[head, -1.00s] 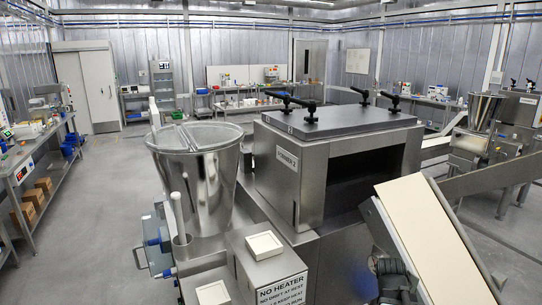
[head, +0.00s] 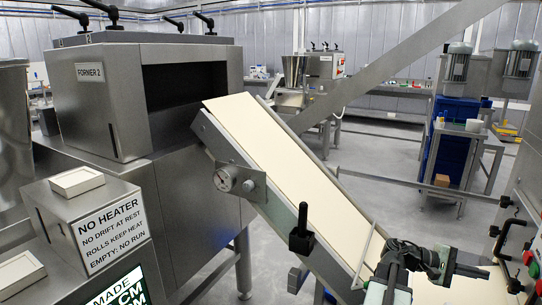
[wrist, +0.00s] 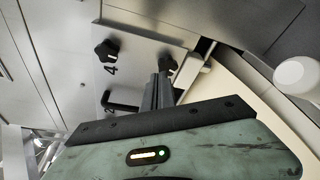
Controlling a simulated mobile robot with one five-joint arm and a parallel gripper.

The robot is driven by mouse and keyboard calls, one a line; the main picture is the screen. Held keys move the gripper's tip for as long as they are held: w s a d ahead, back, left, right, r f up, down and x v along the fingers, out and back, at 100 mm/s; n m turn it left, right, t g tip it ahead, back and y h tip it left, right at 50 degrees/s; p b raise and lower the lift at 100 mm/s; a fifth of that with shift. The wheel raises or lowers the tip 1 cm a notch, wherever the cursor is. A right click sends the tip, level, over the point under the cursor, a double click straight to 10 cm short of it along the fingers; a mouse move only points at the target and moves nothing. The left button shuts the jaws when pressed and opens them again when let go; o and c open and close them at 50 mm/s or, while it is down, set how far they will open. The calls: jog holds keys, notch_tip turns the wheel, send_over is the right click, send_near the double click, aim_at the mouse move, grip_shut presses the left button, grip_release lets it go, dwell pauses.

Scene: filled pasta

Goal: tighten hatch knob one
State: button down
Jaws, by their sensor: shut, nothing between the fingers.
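Black knobs stand on a metal plate in the wrist view. One star-shaped knob (wrist: 107,48) is beside a "4", and a second dark knob (wrist: 167,63) is close to my fingertips. A black handle (wrist: 122,107) lies lower left, partly hidden by my gripper. I cannot tell which is knob one. My gripper (wrist: 160,88) is shut and empty, pointing at the plate; contact with the near knob is unclear. In the head view my gripper (head: 484,271) is at the lower right, left of a machine's black knobs (head: 494,231).
A pale inclined conveyor belt (head: 290,165) runs down from Former 2 (head: 92,75), left of my arm. A black lever (head: 301,232) sticks up at its near rail. A green and a red button (head: 528,257) are on the right machine. A white round part (wrist: 295,75) is right in the wrist view.

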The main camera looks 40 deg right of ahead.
aim_at(513, 286)
jog(key=shift+s+d+r, duration=0.1)
jog(key=shift+s+d, duration=0.4)
jog(key=shift+s, duration=0.6)
jog(key=shift+s+d+f, duration=0.1)
jog(key=shift+s+d, duration=0.45)
jog(key=shift+s, duration=0.55)
jog(key=shift+s+d+r, duration=0.1)
jog(key=shift+s+d, duration=0.4)
jog(key=shift+s, duration=0.6)
